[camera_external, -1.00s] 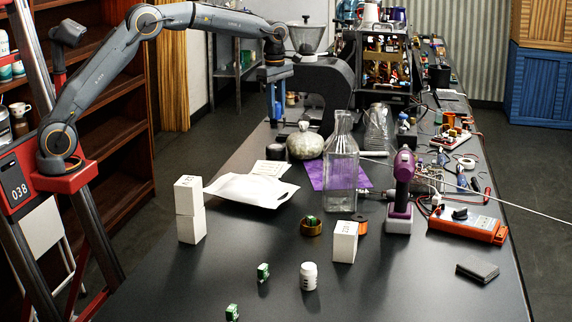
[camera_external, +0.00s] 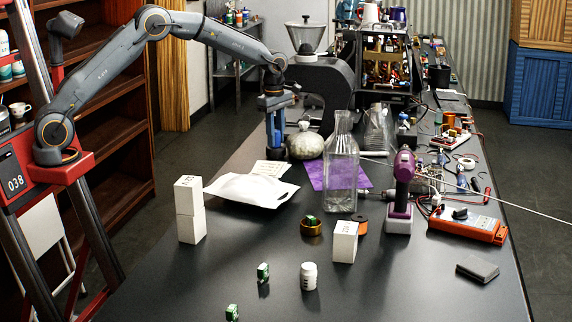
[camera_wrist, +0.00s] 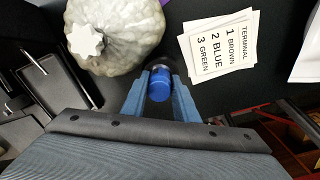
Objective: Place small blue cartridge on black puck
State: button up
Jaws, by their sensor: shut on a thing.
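The small blue cartridge (camera_wrist: 159,84) is between the fingertips of my gripper (camera_wrist: 159,92) in the wrist view, and the jaws are shut on it. Its blue end faces the camera. A dark round rim, probably the black puck (camera_wrist: 173,66), shows just beyond it. In the external view my gripper (camera_external: 275,152) points straight down beside the grey-green gourd, at the black puck's place. The puck (camera_external: 276,154) is mostly hidden by the fingers there. I cannot tell whether the cartridge touches the puck.
The pale gourd (camera_wrist: 115,35) stands close beside the gripper. A terminal card (camera_wrist: 219,45) lies on the other side. A white pouch (camera_external: 245,190), a glass bottle (camera_external: 341,175) and white boxes (camera_external: 190,208) stand nearer the camera.

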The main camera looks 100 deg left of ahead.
jog(key=shift+f, duration=0.15)
jog(key=o, duration=1.1)
jog(key=shift+c, duration=0.2)
notch_tip(320, 180, up, 12)
jog(key=b, duration=0.3)
jog(key=shift+d+r, duration=0.15)
jog(key=shift+r, duration=0.05)
